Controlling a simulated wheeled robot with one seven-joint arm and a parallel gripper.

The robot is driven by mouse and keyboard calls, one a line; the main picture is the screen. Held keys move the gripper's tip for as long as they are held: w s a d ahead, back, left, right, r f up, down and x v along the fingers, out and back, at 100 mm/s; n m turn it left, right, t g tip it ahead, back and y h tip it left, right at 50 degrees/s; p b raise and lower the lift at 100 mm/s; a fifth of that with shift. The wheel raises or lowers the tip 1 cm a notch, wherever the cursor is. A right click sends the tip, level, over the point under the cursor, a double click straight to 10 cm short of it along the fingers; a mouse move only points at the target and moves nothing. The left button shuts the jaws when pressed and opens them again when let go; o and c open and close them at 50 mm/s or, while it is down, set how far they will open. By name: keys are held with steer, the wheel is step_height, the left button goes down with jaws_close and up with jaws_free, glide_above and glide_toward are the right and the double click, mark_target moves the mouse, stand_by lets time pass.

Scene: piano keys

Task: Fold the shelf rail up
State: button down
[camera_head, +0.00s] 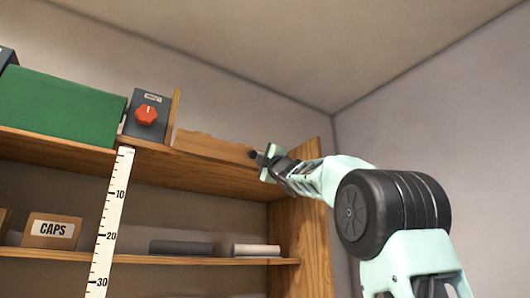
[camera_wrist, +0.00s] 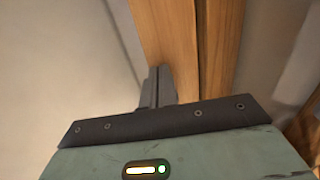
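The shelf rail (camera_head: 213,147) appears to be the light wooden strip along the right part of the top shelf's front edge. It looks raised above the shelf board, though its exact tilt is hard to tell. My gripper (camera_head: 262,157) is at the rail's right end, its tip close to or touching the wood. In the wrist view my gripper's dark fingers (camera_wrist: 158,86) are together, with nothing visible between them. Wooden strips, probably the rail (camera_wrist: 165,35) and a shelf board (camera_wrist: 217,50), lie just beyond the fingertips. The contact point is hidden.
The top shelf (camera_head: 205,177) also holds a green box (camera_head: 62,107) and a grey box with a red knob (camera_head: 147,114). A white ruler (camera_head: 108,222) hangs in front. The lower shelf holds a CAPS box (camera_head: 52,231) and two rolls. A wooden side panel (camera_head: 312,240) stands right.

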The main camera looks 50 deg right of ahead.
steer(key=shift+w+d+r+p, duration=0.1)
steer(key=shift+w+r+p, duration=0.25)
steer(key=shift+r, duration=0.2)
steer(key=shift+w+d+r+p, duration=0.1)
steer(key=shift+w+r+p, duration=0.2)
steer(key=shift+r, duration=0.25)
steer(key=shift+w+r, duration=0.1)
steer(key=shift+w, duration=0.05)
